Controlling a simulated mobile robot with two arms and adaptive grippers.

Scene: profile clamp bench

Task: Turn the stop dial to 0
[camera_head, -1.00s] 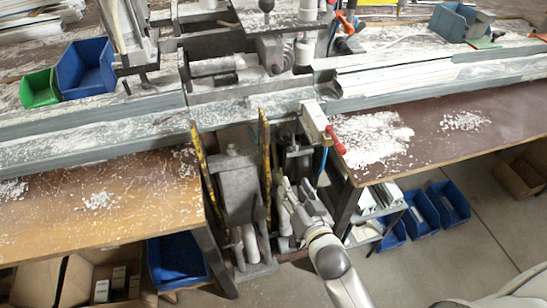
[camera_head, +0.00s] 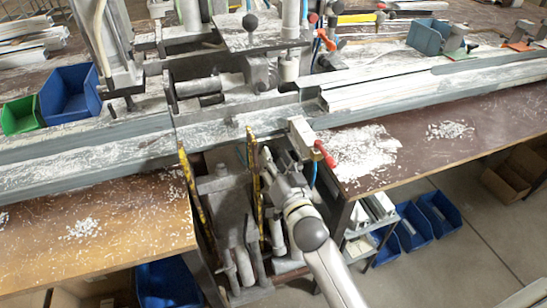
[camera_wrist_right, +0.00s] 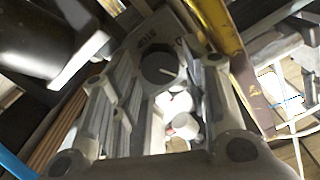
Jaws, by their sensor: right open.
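In the right wrist view the stop dial (camera_wrist_right: 160,62) is a dark round knob on a grey plate marked "STOP". A "0" shows at its upper right. A short pale line on the knob points right and slightly down in the picture, not at the 0. My right gripper (camera_wrist_right: 158,75) is open, its fingers on either side of the dial; I cannot tell whether they touch it. In the head view my right gripper (camera_head: 271,163) reaches below the bench rail, beside a yellow-striped post, and the dial is hidden there. My left gripper is not in view.
Yellow-striped posts (camera_head: 255,185) stand close left of my right gripper. A clamp with a red handle (camera_head: 325,154) is close on its right. The rail (camera_head: 90,155) crosses above.

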